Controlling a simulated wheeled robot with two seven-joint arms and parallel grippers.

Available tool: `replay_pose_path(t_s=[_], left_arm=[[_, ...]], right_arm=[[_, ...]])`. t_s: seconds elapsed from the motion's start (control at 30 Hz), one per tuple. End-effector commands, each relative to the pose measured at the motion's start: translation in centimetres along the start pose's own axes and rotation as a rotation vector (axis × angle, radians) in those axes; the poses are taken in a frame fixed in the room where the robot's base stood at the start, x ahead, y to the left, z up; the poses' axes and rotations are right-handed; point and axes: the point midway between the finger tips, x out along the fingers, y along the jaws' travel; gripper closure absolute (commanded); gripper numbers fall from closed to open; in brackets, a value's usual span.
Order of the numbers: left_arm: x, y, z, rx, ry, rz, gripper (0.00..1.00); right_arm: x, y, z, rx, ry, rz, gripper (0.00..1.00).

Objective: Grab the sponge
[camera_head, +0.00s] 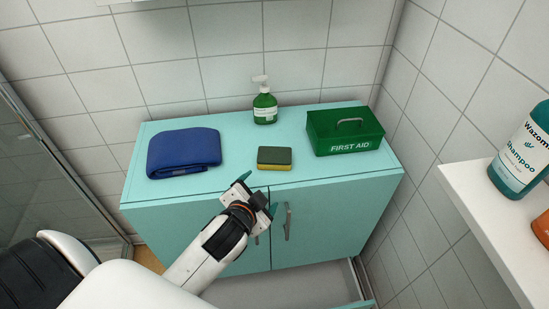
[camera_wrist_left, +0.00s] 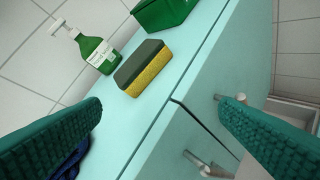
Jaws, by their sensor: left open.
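The sponge (camera_head: 274,158) is yellow with a dark green top and lies flat near the front middle of the teal cabinet top (camera_head: 236,140). In the left wrist view the sponge (camera_wrist_left: 143,68) shows beyond and between the two fingers, clear of both. My left gripper (camera_head: 256,186) is open and empty, in front of the sponge near the cabinet's front edge. In the wrist view its green ribbed fingers (camera_wrist_left: 160,128) are spread wide apart. My right gripper is in neither view.
A folded blue towel (camera_head: 184,152) lies left of the sponge. A green soap bottle (camera_head: 265,106) stands behind it. A green first aid box (camera_head: 345,130) sits to its right. A white shelf (camera_head: 490,215) with a shampoo bottle (camera_head: 522,158) is at the far right. Cabinet handles (camera_head: 288,222) project in front.

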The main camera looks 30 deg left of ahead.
Motion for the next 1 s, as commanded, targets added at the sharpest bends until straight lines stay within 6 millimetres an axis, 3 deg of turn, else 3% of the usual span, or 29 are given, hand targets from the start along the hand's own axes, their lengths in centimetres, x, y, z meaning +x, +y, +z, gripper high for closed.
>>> replay_pose_path(t_s=[0.13, 0.3, 0.4, 0.5, 0.57, 0.67, 0.77, 0.87, 0.9, 1.0], left_arm=[[1.5, 4.1, 6.5, 0.22, -0.261, 0.188, 0.15], [1.1, 7.1, 15.9, 0.628, -0.641, 0.448, 0.15], [0.0, 6.7, 20.7, 0.945, -0.877, 0.59, 0.15], [-0.7, 5.1, 23.4, 1.289, -1.091, 0.692, 0.15], [-0.6, 3.9, 23.9, 1.506, -1.207, 0.725, 0.15], [0.6, 2.4, 23.0, 1.882, -1.375, 0.72, 0.15], [2.8, 2.5, 20.2, 2.257, -1.509, 0.617, 0.15], [5.2, 4.5, 16.4, 2.581, -1.6, 0.412, 0.15], [5.9, 5.8, 14.8, -2.664, 1.612, -0.308, 0.15], [7.0, 9.2, 11.4, -2.565, 1.485, -0.04, 0.15]], right_arm=[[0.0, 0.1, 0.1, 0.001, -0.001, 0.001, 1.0], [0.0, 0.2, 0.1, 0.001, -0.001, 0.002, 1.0], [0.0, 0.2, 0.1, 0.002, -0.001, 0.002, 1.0], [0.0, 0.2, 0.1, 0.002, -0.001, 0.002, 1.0], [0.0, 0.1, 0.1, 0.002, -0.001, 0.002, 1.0], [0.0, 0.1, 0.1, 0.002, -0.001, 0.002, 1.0], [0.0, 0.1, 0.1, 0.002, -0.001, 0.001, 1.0], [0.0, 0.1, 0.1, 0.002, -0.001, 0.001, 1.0], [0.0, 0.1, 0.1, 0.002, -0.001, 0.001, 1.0], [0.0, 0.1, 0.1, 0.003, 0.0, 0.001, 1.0]])
